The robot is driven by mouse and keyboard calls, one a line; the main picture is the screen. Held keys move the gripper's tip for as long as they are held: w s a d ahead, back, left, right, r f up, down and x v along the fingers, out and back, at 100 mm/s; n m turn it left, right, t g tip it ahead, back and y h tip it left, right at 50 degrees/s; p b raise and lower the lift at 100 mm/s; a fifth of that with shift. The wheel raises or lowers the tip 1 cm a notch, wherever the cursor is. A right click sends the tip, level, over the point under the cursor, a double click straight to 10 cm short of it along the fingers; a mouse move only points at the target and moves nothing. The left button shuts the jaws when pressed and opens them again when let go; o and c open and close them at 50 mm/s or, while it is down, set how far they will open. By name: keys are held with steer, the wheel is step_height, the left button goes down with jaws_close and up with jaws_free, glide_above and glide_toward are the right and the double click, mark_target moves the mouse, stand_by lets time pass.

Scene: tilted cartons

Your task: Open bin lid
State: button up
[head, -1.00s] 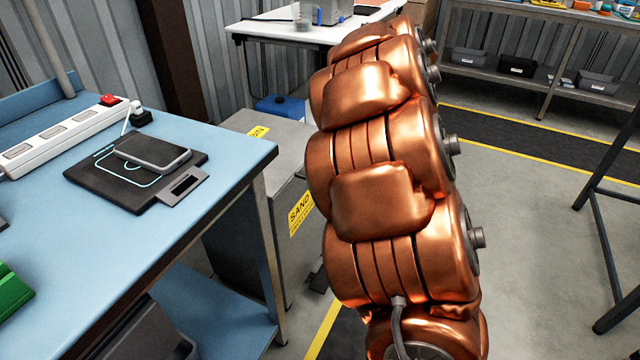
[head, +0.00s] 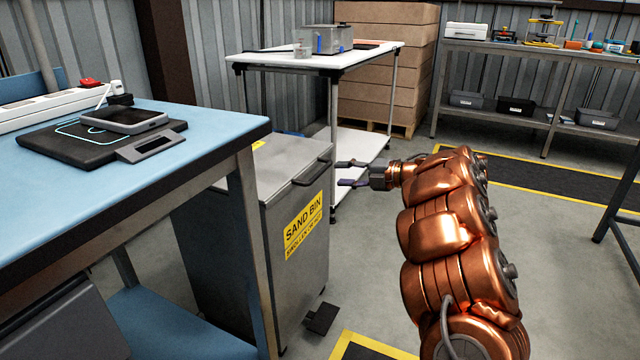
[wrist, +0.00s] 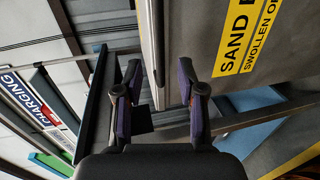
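The sand bin (head: 297,262) is a grey metal box with a yellow "SAND BIN" label, standing on the floor beside the blue bench. Its lid (head: 270,160) is down, with a dark bar handle (head: 312,172) along its front edge. My gripper (head: 346,173) is open and empty, just right of the handle at about its height, with the fingers pointing toward it. A gap shows between the fingertips and the handle. In the wrist view the two fingers (wrist: 159,70) are spread apart, with the bin's labelled front (wrist: 205,50) at the upper right.
The blue bench (head: 215,165) stands close on the left, with a phone on a dark pad. A black pedal (head: 321,318) sits at the bin's foot. A white table (head: 310,60) stands behind the bin, and a shelf bench (head: 540,58) at the back right.

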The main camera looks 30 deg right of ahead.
mark_target(322, 173)
steer(key=shift+b+x, duration=1.3)
steer(key=shift+x, duration=2.55)
steer(key=shift+c, duration=0.3)
jaws_close()
